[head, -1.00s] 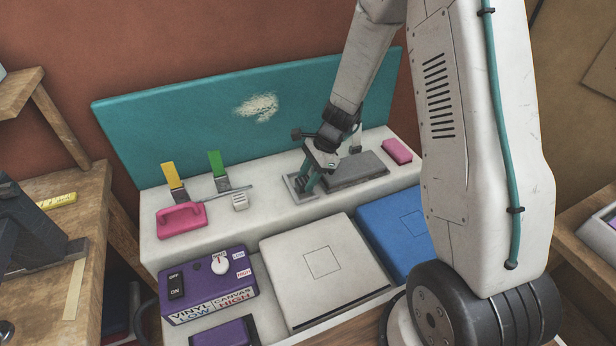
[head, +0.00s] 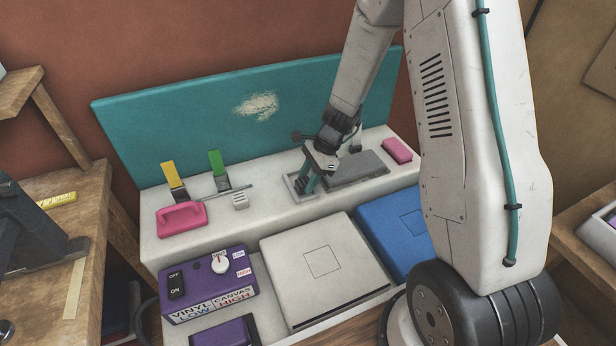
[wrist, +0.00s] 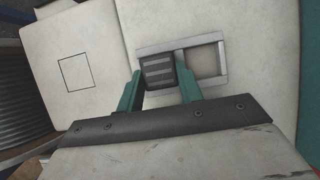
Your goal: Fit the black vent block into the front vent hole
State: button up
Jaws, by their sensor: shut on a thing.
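The black vent block (wrist: 158,71) has pale slats on its top and sits between my gripper's teal fingers. My gripper (wrist: 160,80) is shut on it. A light grey frame (wrist: 207,38) with two openings lies under it on the white ledge. The block is at the left opening in the wrist view, the one on the side of the panel with the square outline. The other opening (wrist: 206,62) is empty. In the head view my gripper (head: 310,183) is at the frame (head: 306,198). I cannot tell how deep the block sits.
A grey slab (head: 356,167) and a pink block (head: 397,150) lie to the right on the ledge. A pink-handled tool (head: 181,217), yellow (head: 172,175) and green (head: 216,163) upright tags and a small white block (head: 240,201) are left. A teal board (head: 200,115) stands behind.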

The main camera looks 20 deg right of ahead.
jog(key=shift+f, duration=0.55)
jog(key=shift+r, duration=0.2)
jog(key=shift+r, duration=0.5)
dwell(0.8)
jog(key=shift+f, duration=0.7)
jog(key=o, duration=1.1)
